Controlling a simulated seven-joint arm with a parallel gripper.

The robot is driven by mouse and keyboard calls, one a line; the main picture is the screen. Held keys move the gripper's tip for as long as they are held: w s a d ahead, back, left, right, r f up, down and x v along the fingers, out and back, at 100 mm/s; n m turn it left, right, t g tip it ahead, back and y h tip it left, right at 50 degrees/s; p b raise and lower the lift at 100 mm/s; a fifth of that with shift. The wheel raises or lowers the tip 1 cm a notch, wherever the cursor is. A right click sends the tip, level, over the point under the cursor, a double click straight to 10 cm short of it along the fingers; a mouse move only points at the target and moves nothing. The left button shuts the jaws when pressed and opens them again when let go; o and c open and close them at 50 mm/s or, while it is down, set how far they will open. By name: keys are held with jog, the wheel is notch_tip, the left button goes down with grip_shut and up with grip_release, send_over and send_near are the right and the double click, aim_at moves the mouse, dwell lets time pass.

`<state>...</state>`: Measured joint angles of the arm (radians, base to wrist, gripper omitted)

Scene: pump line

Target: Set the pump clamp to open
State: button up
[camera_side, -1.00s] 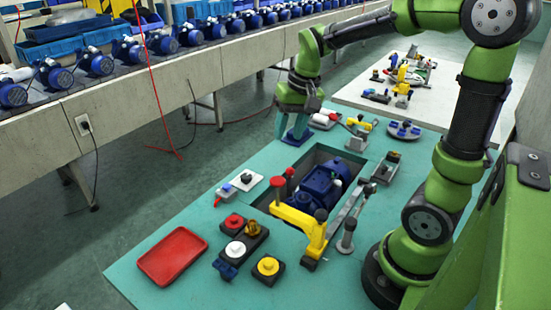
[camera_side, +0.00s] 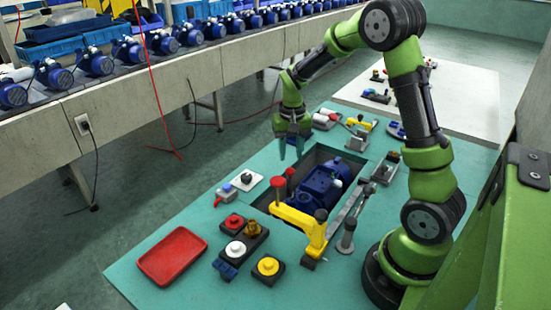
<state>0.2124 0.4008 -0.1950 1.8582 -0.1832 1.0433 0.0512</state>
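The pump clamp appears to be the yellow clamp (camera_side: 300,220) at the near edge of the recess. Its yellow arm runs left from an upright yellow post along the recess edge. Two red-topped uprights (camera_side: 278,183) stand at its left end; I cannot tell how they join it. The blue pump (camera_side: 322,185) sits in the recess beside the clamp. I cannot tell if the clamp presses on it. My gripper (camera_side: 291,155) points down above the far left corner of the recess, fingers apart and empty, clear of the clamp.
A linkage with a grey post (camera_side: 346,236) stands right of the clamp. Red, white and yellow buttons (camera_side: 268,266) and a red tray (camera_side: 172,256) are at the near left. A smaller yellow clamp (camera_side: 360,124) stands behind the recess. A conveyor with several pumps (camera_side: 102,64) runs along the back.

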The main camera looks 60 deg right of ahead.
aim_at(290, 168)
notch_tip(290, 168, down, 7)
jog(key=shift+r, duration=0.2)
grip_shut()
dwell(0.3)
